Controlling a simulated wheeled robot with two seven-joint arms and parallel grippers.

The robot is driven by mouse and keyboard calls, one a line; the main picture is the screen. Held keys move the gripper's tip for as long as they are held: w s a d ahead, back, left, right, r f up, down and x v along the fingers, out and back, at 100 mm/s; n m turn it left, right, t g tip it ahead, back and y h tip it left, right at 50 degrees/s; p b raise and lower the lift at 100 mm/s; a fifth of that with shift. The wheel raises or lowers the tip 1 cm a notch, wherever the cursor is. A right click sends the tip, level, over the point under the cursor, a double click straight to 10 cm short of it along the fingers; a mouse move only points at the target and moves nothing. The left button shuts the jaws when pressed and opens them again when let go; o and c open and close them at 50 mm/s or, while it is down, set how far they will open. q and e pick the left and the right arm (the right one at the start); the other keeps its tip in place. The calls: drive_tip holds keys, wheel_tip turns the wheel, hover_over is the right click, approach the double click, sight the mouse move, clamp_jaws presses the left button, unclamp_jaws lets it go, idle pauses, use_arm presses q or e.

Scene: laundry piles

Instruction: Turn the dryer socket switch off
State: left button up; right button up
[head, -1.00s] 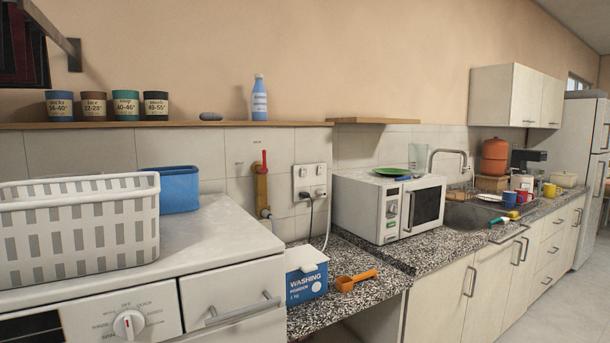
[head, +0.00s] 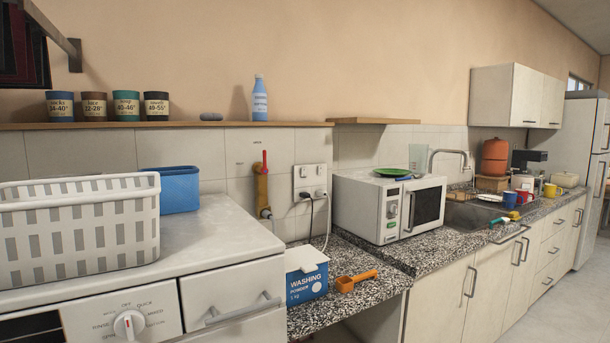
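A white wall socket plate (head: 310,182) is on the tiled wall, between a brass pipe with a red lever and the microwave. It has small switches along its top and two plugs in its lower part. A dark cable and a white cable hang from the plugs. The switch positions are too small to tell, and I cannot tell which one belongs to the dryer. Neither of my grippers is in view.
The washing machine (head: 222,246) carries a white laundry basket (head: 78,231) and a blue bin (head: 176,190). A washing powder box (head: 306,273) and orange scoop (head: 355,281) lie on the speckled counter below the socket. The microwave (head: 389,206) stands to its right. The red-lever pipe (head: 262,186) is to its left.

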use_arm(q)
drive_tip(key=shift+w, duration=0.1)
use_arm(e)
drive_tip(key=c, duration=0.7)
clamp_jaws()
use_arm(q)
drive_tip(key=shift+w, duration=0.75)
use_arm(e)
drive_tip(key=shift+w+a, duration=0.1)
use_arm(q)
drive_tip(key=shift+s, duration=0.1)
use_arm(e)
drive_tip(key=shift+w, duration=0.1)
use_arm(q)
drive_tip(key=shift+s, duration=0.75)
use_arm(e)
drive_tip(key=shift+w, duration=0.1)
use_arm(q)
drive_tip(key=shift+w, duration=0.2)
